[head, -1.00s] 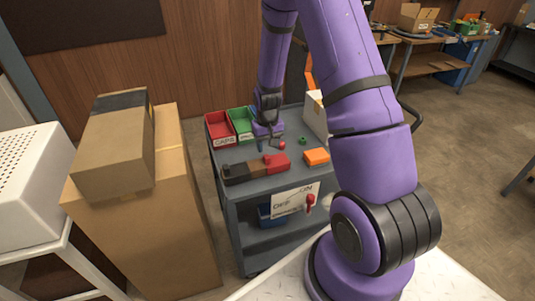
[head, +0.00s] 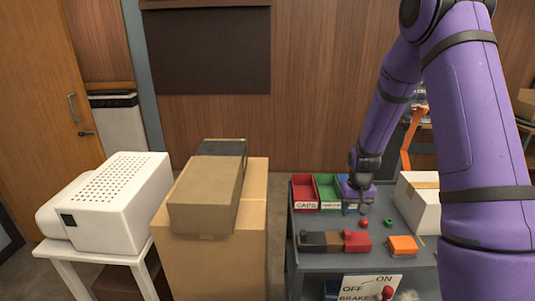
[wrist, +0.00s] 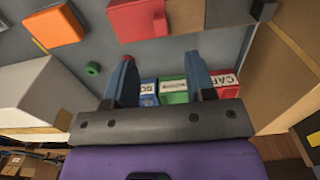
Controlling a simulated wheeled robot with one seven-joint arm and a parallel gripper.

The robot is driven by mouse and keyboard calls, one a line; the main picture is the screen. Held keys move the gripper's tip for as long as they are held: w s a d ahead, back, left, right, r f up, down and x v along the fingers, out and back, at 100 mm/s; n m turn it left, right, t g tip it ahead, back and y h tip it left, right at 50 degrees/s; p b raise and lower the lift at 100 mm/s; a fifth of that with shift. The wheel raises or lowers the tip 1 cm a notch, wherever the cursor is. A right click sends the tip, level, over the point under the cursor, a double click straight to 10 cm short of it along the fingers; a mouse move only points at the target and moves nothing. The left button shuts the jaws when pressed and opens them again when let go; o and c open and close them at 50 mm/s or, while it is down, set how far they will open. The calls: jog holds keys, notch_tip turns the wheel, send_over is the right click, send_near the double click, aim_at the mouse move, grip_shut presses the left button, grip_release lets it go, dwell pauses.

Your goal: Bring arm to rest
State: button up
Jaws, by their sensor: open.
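My purple arm reaches down over the grey cart (head: 300,262). My gripper (head: 360,208) is low over the cart top, just in front of the small bins. In the wrist view my gripper (wrist: 162,72) has its two blue-grey fingers well apart, with nothing seen held between them. A red ball (head: 364,223) and a green ring (head: 388,222) lie on the cart top near the gripper. The green ring also shows in the wrist view (wrist: 93,69), left of the fingers.
A red bin (head: 304,190) marked CAPS and a green bin (head: 328,190) stand at the cart's back. A white box (head: 418,205), an orange block (head: 403,246) and a red-and-brown piece (head: 335,241) are on the cart. Stacked cardboard boxes (head: 209,190) stand left.

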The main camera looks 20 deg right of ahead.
jog(key=s+a+r+t, duration=0.1)
jog(key=s+a+r, duration=0.1)
jog(key=r, duration=0.5)
jog(key=s+a+r+n+t, duration=0.1)
jog(key=s+a+r, duration=0.2)
jog(key=r, duration=0.4)
jog(key=s+a+r, duration=0.2)
jog(key=r, duration=0.6)
jog(key=s+a+r+n+t, duration=0.1)
jog(key=s+a+r, duration=0.2)
jog(key=s+r, duration=0.3)
jog(key=s+a+r+n+t, duration=0.1)
jog(key=s+r, duration=0.4)
jog(key=s, duration=0.8)
jog(key=shift+s+a+r+t, duration=0.2)
jog(key=shift+a+r+t, duration=0.3)
jog(key=shift+a, duration=0.55)
jog(key=shift+f, duration=0.15)
